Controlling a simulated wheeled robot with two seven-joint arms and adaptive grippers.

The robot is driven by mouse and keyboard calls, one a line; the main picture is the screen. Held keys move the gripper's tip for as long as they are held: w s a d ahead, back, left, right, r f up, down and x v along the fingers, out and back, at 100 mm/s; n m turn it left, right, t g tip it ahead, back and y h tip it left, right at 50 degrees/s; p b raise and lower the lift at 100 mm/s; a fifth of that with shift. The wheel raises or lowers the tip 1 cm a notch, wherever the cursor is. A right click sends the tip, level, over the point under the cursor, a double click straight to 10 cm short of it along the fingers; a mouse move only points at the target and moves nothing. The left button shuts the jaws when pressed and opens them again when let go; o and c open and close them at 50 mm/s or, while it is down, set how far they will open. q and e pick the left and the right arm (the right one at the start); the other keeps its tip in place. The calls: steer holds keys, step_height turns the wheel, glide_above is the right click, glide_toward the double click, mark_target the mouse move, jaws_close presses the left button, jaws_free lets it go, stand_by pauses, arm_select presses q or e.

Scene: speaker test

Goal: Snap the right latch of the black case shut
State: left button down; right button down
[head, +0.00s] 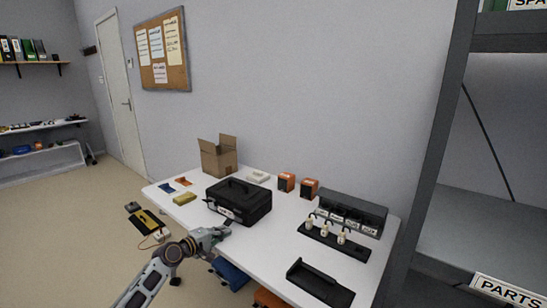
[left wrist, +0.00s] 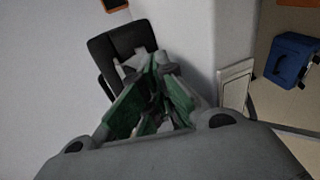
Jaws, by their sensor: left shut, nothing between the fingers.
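The black case (head: 240,198) stands closed-looking on the white table (head: 275,233), handle on top. Small pale spots show on its front, but I cannot tell the right latch or its state. My left gripper (head: 225,232) is at the table's front edge, just in front of and below the case, apparently not touching it. In the left wrist view its green-lined fingers (left wrist: 150,70) are together with nothing held. A dark object (left wrist: 118,45) lies beyond them, partly hidden; I cannot tell whether it is the case. My right gripper is not in view.
A cardboard box (head: 217,158) stands behind the case, with orange boxes (head: 309,188) to the right. A black rack with pale bulbs (head: 325,232) and a black tray (head: 320,283) fill the right side. A yellow block (head: 185,199) lies left.

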arm_select(q)
steer(key=shift+w+d+r, duration=0.1)
steer(key=shift+w, duration=0.05)
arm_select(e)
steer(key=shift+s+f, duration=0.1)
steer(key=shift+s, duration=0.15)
arm_select(q)
steer(key=shift+w+d, duration=0.1)
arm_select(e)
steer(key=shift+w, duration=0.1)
